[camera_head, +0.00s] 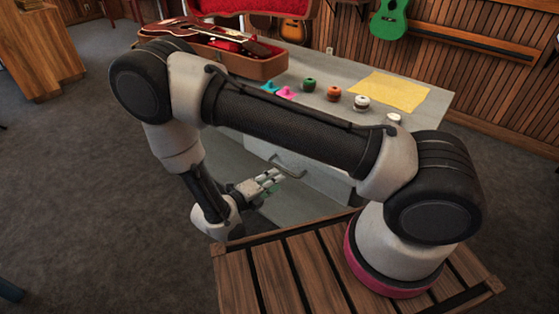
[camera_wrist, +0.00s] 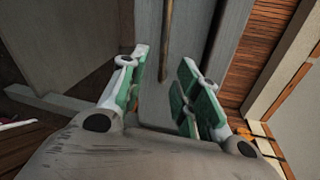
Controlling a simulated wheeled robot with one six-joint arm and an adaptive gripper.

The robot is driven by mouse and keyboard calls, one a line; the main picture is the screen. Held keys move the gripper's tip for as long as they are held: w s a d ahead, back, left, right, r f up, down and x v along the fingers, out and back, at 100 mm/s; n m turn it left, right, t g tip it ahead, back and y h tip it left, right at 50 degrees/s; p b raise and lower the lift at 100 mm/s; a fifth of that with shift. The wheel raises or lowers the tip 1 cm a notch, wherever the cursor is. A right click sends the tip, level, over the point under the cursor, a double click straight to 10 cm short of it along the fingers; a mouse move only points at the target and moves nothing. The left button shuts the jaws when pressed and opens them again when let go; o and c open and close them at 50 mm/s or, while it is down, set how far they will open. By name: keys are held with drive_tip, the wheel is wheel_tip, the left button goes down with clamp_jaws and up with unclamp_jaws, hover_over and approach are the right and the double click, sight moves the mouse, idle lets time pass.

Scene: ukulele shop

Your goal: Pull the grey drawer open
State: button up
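The grey drawer (camera_head: 318,180) is in the front of a grey cabinet, partly hidden behind my arm. Its bar handle (camera_head: 290,170) shows just above and to the right of my gripper (camera_head: 270,181). In the wrist view my gripper (camera_wrist: 165,68) is open, its green-padded fingers apart. A thin brownish bar (camera_wrist: 167,38), apparently the handle, runs lengthwise in the gap between the fingers against a grey panel. I see no clear contact between fingers and bar. How far the drawer stands out cannot be told.
On the cabinet top (camera_head: 340,72) stand several small coloured knob-like objects, a yellow cloth (camera_head: 390,91) and an open case (camera_head: 240,62) with a red ukulele (camera_head: 205,30). A wooden slatted surface (camera_head: 290,270) lies below my arm. Carpet (camera_head: 90,190) is clear at left.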

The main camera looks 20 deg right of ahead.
sight(284, 170)
drive_tip(key=w+d+n, duration=0.2)
drive_tip(key=w+d, duration=0.1)
drive_tip(key=w+d+f+n, duration=0.1)
drive_tip(key=w+d, duration=0.1)
drive_tip(key=shift+w+d+f+t, duration=0.15)
drive_tip(key=shift+d+t, duration=0.1)
drive_tip(key=shift+t, duration=0.15)
clamp_jaws()
